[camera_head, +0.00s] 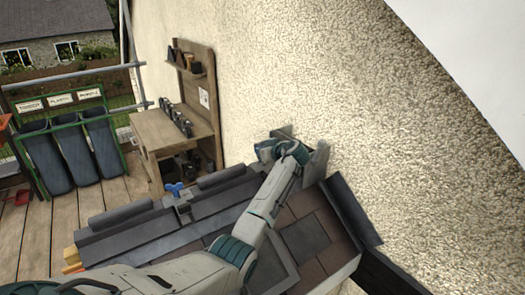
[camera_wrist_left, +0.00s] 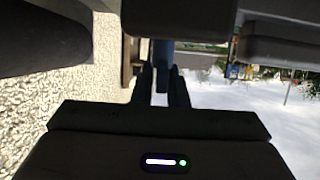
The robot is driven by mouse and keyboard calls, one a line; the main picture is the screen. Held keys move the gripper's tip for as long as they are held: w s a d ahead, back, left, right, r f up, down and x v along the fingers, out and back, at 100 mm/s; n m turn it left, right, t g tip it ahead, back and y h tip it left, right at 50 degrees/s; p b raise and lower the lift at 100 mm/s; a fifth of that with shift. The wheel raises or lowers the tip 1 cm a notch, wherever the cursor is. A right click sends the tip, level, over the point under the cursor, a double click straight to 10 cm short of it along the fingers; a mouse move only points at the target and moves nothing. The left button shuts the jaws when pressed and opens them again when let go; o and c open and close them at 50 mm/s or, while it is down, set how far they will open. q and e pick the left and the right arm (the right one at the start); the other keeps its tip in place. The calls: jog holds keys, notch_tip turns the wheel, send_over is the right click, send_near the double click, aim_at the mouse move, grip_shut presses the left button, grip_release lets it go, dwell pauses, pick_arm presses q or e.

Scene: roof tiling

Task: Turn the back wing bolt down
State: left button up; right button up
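A blue wing bolt (camera_head: 174,189) stands on a dark clamp at the left part of the roof ridge in the head view. My left arm reaches across the roof, and its gripper (camera_head: 290,150) is at the far right end of the ridge, close to the wall. Its fingertips are hidden there. In the left wrist view a blue upright piece, seemingly the back wing bolt (camera_wrist_left: 163,75), stands between the two dark fingers of my left gripper (camera_wrist_left: 162,88). The fingers lie close on both sides of it and look shut on it. My right gripper is in neither view.
The rough plaster wall (camera_head: 330,70) rises right beside my left gripper. Dark ridge tiles (camera_head: 120,214) and brown roof tiles (camera_head: 304,238) lie under the arm.

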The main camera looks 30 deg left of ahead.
pick_arm(q)
grip_shut()
